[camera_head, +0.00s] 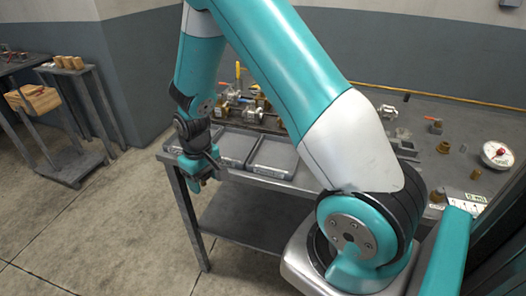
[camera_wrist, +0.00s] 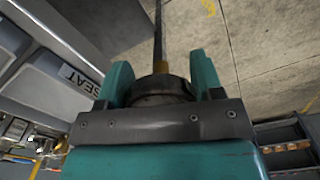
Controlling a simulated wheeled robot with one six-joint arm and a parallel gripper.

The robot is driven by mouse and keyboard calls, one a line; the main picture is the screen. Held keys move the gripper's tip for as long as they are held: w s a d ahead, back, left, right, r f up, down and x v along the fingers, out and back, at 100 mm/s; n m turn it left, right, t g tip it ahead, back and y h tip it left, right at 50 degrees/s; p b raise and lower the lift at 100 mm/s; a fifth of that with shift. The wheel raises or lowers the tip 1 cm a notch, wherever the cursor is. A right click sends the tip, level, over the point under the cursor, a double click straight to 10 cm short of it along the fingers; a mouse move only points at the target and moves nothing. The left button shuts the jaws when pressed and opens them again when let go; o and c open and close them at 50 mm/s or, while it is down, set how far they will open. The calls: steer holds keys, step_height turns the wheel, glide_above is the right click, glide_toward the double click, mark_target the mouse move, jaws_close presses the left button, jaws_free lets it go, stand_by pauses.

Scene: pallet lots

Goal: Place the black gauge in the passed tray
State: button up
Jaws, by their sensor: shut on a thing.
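My gripper (camera_wrist: 160,82) is shut on a round black thing (camera_wrist: 160,88), which looks like the black gauge, with a brass-coloured part at its top. Its face is not visible. In the head view, my gripper (camera_head: 203,178) hangs at the front left edge of the bench, in front of the grey trays and apart from them. Grey trays (camera_head: 273,157) sit in a row along that edge. In the wrist view, a tray front bears a label (camera_wrist: 80,79) reading "SEAT". I cannot tell which tray is the passed one.
The bench (camera_head: 465,135) holds valves and brass fittings (camera_head: 245,110) behind the trays. A white dial gauge (camera_head: 497,154) lies at the right. A low cart (camera_head: 75,160) stands at the left, with clear floor (camera_head: 110,225) between.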

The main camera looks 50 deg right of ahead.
steer(key=w+d+r+n, duration=0.2)
steer(key=d+r+n, duration=0.15)
steer(key=d, duration=0.25)
step_height(320, 180, up, 16)
steer(key=n+b, duration=0.4)
steer(key=n, duration=0.9)
glide_above(277, 157)
steer(key=shift+m, duration=0.25)
step_height(277, 157, down, 20)
steer(key=shift+r, duration=0.1)
steer(key=o, duration=1)
